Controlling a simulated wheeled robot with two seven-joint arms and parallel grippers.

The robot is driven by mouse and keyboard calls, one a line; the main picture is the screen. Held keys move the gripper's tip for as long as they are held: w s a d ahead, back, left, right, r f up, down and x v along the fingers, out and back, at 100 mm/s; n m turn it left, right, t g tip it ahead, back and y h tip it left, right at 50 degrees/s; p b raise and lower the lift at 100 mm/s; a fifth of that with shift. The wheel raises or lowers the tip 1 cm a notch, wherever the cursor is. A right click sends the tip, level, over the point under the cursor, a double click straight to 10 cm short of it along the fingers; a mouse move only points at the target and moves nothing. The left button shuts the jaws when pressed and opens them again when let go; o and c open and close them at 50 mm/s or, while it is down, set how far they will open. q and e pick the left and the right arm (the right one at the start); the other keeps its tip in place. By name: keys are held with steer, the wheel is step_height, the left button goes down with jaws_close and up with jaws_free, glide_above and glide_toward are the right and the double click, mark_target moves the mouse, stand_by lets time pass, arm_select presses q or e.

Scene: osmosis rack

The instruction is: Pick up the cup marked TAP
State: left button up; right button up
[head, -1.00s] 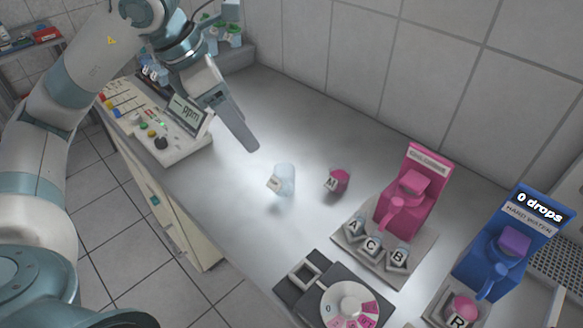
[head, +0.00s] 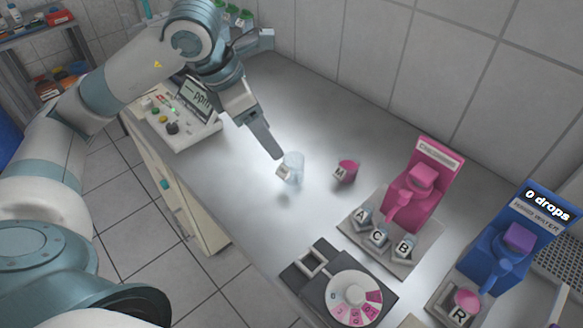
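A clear, pale blue cup (head: 294,168) with a small white label stands on the grey counter (head: 250,190). The label is too small to read, so I cannot tell whether it says TAP. My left gripper (head: 275,154) points down at the cup from the upper left. Its fingertips are right beside the cup's rim in the picture; I cannot tell whether they touch it. The fingers overlap from this angle, so their opening is hidden. My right gripper is not in view.
A pink cup marked M (head: 347,172) stands right of the clear cup. Further right are a pink dispenser (head: 425,185) with small vials marked A, C and B, and a blue dispenser (head: 513,245). A colour wheel (head: 353,297) lies in front. A ppm meter (head: 180,120) sits behind left.

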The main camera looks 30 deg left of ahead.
mark_target(288, 157)
arm_select(q)
steer(key=shift+p+x, duration=0.35)
steer(key=shift+x, duration=2.3)
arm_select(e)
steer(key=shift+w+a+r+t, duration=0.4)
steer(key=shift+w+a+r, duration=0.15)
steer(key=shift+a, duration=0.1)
arm_select(q)
steer(key=shift+w, duration=0.1)
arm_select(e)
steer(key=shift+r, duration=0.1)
arm_select(q)
steer(key=shift+w+d+f+p, duration=0.1)
steer(key=shift+w+f+p, duration=0.05)
steer(key=shift+f+p, duration=0.15)
steer(key=x, duration=0.2)
steer(key=p+x, duration=0.1)
steer(key=x, duration=0.1)
steer(key=shift+w+f, duration=0.1)
steer(key=shift+w, duration=0.35)
steer(key=c, duration=1.1)
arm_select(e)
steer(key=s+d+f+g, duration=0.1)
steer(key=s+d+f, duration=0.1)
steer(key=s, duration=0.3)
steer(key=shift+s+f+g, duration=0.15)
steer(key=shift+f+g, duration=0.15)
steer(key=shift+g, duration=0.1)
